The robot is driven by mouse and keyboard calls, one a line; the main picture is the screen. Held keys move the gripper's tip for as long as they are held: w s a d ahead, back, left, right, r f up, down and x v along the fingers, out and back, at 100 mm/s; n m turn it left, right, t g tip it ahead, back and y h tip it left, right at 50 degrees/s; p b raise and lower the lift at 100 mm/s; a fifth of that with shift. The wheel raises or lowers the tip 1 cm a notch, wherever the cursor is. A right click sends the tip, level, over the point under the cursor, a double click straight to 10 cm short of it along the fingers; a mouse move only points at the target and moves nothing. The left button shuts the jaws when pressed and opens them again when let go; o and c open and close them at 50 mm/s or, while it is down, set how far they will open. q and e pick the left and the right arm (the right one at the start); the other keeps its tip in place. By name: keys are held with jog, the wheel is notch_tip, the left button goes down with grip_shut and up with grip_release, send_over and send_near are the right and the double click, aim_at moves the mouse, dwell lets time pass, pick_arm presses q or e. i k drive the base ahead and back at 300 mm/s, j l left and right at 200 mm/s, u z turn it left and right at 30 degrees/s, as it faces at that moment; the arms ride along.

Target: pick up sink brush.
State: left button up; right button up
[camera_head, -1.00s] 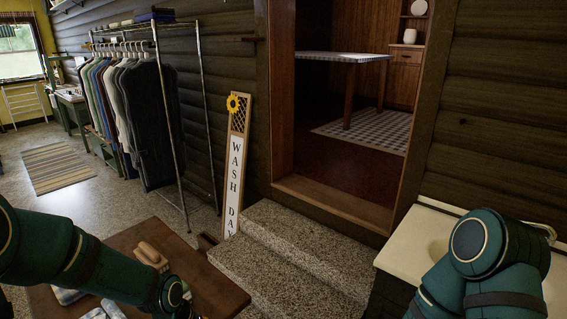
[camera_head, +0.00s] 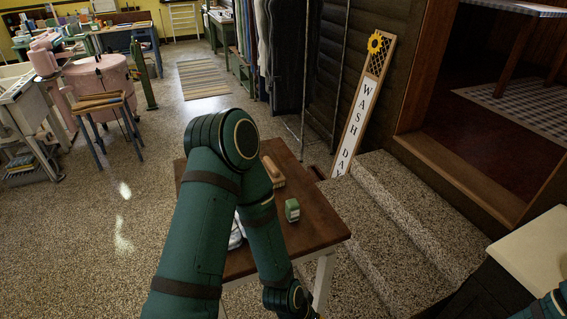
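A wooden brush (camera_head: 272,172) with a tan back and pale bristles lies near the back edge of a brown wooden table (camera_head: 318,222); it looks like the sink brush. My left arm crosses in front of the table, to the left of and below the brush in the picture. Its wrist reaches the bottom edge of the view, and the gripper itself is out of frame. Only a sliver of my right arm shows at the bottom right corner; its gripper is out of frame. Nothing touches the brush.
A small green box (camera_head: 292,210) stands on the table near the brush. A whitish item (camera_head: 236,236) is partly hidden behind my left arm. Stone steps (camera_head: 400,215) and a "WASH DAY" sign (camera_head: 362,105) are to the right. Open speckled floor (camera_head: 90,235) lies to the left.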

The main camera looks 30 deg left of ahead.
aim_at(271, 170)
jog(key=u, duration=1.45)
